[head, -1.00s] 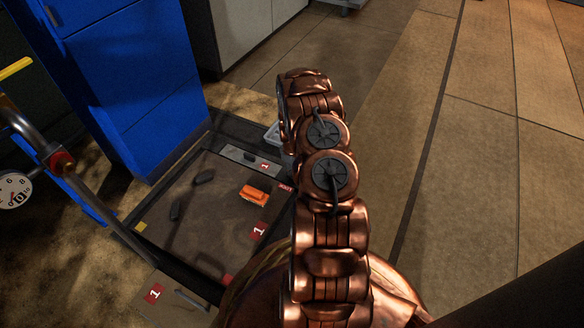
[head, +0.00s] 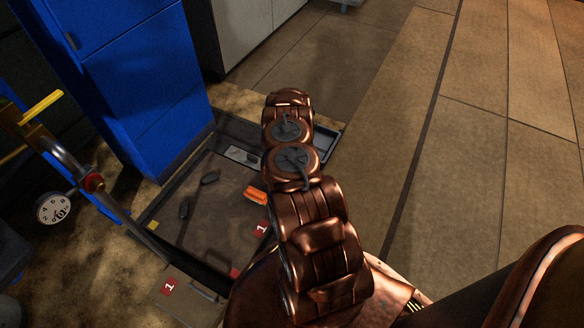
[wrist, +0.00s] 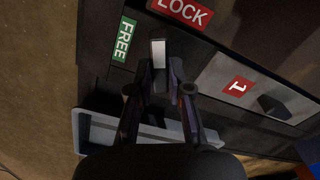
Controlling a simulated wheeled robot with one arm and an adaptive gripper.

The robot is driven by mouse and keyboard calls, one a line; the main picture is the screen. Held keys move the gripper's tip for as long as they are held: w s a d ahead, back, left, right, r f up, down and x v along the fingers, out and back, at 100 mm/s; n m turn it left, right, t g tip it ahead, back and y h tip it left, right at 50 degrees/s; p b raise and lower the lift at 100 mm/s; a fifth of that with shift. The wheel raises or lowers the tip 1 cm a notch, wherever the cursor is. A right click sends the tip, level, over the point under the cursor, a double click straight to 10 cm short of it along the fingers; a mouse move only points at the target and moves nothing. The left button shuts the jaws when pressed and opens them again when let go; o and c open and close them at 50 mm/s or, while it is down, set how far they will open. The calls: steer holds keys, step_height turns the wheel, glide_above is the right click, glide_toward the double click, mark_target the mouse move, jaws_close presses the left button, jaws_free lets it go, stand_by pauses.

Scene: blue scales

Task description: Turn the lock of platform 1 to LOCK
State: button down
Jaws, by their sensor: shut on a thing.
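Platform 1 (head: 215,217) is a dark, low square bed on the floor with red "1" labels. In the wrist view the lock handle (wrist: 158,53), a pale-faced block, sits between the fingers of my gripper (wrist: 160,72), which is shut on it. A green FREE label (wrist: 124,40) lies left of the handle. A red LOCK label (wrist: 181,12) lies above and right of it. The handle stands between the two labels; its exact angle is hard to tell. In the head view my arm hides the gripper and the lock.
An orange object (head: 256,196) and dark pieces lie on the platform. A blue cabinet (head: 150,85) stands behind it. A rail with a round dial (head: 57,208) is at the left. A pale tray (wrist: 85,128) is beside the lock. Floor at the right is open.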

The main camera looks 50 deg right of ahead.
steer(key=m+p, duration=0.2)
steer(key=m, duration=0.3)
stand_by(0.6)
steer(key=c, duration=1.1)
jaws_free()
steer(key=shift+r, duration=6)
